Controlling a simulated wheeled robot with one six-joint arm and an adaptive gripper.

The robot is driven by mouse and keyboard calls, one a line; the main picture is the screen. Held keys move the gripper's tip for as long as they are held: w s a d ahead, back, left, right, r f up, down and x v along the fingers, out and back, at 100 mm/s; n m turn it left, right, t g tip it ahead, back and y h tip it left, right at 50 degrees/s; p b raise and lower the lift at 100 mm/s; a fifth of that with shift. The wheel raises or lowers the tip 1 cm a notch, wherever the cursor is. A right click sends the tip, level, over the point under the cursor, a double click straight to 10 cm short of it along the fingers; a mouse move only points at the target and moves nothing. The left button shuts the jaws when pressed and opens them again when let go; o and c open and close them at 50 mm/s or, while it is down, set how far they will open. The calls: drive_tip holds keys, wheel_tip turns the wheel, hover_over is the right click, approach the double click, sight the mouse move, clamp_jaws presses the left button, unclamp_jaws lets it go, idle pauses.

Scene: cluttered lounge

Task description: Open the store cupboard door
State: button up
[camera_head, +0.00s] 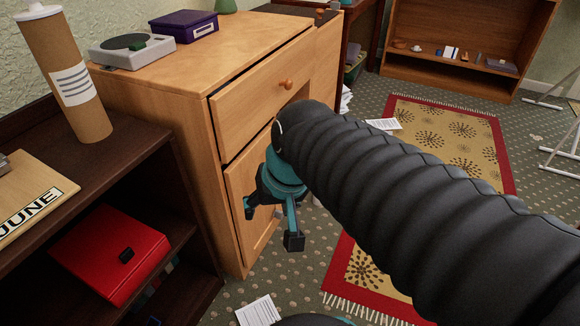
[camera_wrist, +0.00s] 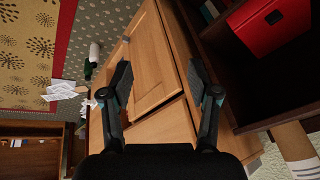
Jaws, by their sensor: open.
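The store cupboard is a light wooden cabinet (camera_head: 200,120) with a drawer (camera_head: 262,92) above a panelled door (camera_head: 238,185). The door looks shut, and my arm and gripper hide part of it in the head view. In the wrist view the door (camera_wrist: 150,70) lies turned on its side, with what looks like a small knob (camera_wrist: 126,39) near its far edge. My gripper (camera_head: 271,225) is open and empty in front of the door. In the wrist view its fingers (camera_wrist: 160,78) stand wide apart over the door, with nothing between them.
A dark shelf unit (camera_head: 150,135) with a red box file (camera_head: 108,250) stands close on the left. A red-bordered rug (camera_head: 505,165) and loose papers (camera_head: 258,312) lie on the floor. An open bookcase (camera_head: 455,82) stands at the back.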

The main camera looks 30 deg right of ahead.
drive_tip(key=w+d+f+m+y, duration=0.3)
drive_tip(key=w+d+f+m, duration=0.2)
drive_tip(key=w+m, duration=0.3)
drive_tip(key=w+d+f+m+y, duration=0.4)
drive_tip(key=w+f+m, duration=0.15)
drive_tip(key=w, duration=0.45)
drive_tip(key=w+d+f+m+t, duration=0.35)
drive_tip(key=d+f+m, duration=0.25)
drive_tip(key=d, duration=0.3)
drive_tip(key=w+d+f+m+t, duration=0.35)
drive_tip(key=d+f+m, duration=0.3)
drive_tip(key=d, duration=0.25)
drive_tip(key=shift+g, duration=0.3)
drive_tip(key=b+x, duration=0.1)
drive_tip(key=x, duration=1.2)
drive_tip(key=shift+w+f, duration=0.1)
drive_tip(key=shift+w, duration=0.3)
clamp_jaws()
